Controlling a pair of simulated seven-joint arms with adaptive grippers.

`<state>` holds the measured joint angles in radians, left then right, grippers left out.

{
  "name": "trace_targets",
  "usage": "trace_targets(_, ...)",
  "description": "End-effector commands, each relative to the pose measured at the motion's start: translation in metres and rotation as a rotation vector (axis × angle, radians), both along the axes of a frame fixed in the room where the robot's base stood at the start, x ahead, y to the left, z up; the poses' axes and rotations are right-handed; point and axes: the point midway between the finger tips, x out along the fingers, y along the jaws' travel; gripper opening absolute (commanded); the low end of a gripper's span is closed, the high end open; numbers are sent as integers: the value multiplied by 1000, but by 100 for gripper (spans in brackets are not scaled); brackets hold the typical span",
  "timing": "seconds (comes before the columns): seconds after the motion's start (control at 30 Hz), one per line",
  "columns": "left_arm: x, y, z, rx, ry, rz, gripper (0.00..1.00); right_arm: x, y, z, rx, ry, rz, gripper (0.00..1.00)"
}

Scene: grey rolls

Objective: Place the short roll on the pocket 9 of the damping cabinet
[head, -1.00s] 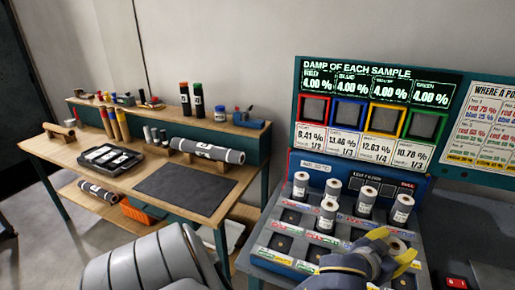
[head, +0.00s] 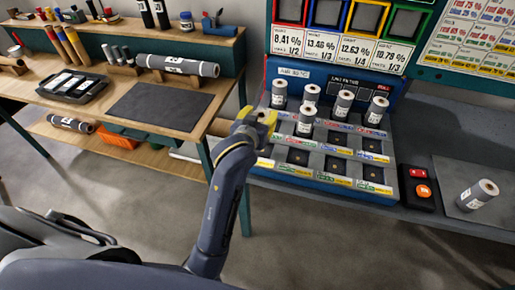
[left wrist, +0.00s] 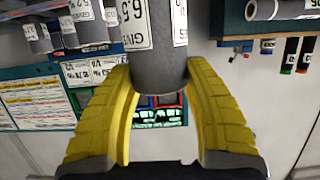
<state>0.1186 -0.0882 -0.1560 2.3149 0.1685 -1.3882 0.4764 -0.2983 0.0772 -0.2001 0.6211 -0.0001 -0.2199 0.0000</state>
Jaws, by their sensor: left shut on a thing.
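The short roll (left wrist: 160,60) is a grey cylinder with white printed labels, upright between the yellow fingers in the left wrist view. My left gripper (head: 258,120) is shut on it, at the left edge of the damping cabinet (head: 322,186). The gripper hides this roll in the head view. The cabinet has rows of dark square pockets. Several grey rolls, such as this one (head: 344,104), stand upright in its rear and middle pockets. Several middle and front pockets, such as this one (head: 297,157), are empty. Pocket numbers are too small to read. My right gripper is out of view.
A wooden bench (head: 70,99) with a black tray (head: 72,88) and a long roll (head: 178,66) stands at left. The damp display rises behind the cabinet.

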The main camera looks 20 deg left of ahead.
Motion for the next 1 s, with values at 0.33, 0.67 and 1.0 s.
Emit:
trace_targets(0.33,6,-5,-33,5,4,4,3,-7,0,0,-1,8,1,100)
trace_targets(0.67,6,-6,-52,3,1,3,3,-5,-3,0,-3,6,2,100)
trace_targets(1.0,6,-6,-53,2,1,4,3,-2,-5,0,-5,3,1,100)
